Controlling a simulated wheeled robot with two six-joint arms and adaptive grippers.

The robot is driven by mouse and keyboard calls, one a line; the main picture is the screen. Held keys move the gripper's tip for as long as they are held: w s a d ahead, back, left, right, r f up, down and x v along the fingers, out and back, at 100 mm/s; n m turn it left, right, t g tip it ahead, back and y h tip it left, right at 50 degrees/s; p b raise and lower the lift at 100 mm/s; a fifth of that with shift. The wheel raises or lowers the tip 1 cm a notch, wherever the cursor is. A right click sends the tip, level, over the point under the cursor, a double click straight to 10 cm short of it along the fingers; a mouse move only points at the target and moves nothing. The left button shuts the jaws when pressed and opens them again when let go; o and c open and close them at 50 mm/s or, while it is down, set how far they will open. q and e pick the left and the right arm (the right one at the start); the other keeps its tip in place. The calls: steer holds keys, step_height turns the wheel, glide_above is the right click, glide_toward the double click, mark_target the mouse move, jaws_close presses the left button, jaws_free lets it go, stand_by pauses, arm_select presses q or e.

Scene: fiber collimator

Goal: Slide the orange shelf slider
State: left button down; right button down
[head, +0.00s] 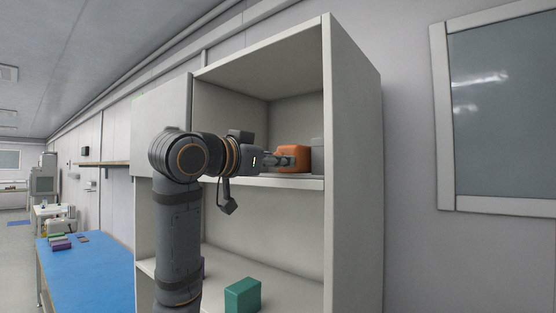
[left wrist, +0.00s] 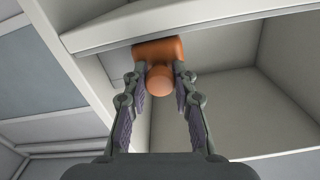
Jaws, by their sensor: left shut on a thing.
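The orange shelf slider (head: 294,157) is a rounded block on the upper shelf of a pale cabinet, close to the cabinet's right wall. In the left wrist view the slider (left wrist: 158,50) shows a round knob (left wrist: 159,82) facing the camera. My left gripper (head: 283,161) reaches in from the left at shelf height and is shut on the slider. In the left wrist view the fingertips of my left gripper (left wrist: 159,74) lie on either side of the knob. The fingers hide part of the slider in the head view. My right gripper is not in view.
A grey block (head: 317,155) stands right of the slider on the upper shelf (head: 258,182). A green box (head: 242,295) stands on the lower shelf. The cabinet's right wall (head: 352,170) bounds the space. A blue-topped table (head: 85,275) is at left.

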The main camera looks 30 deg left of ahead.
arm_select(q)
steer(key=c, duration=1.4)
jaws_free()
steer(key=shift+c, duration=0.2)
steer(key=o, duration=0.4)
steer(key=shift+d, duration=0.1)
steer(key=s, duration=0.8)
steer(key=s+a, duration=0.1)
steer(key=s, duration=0.3)
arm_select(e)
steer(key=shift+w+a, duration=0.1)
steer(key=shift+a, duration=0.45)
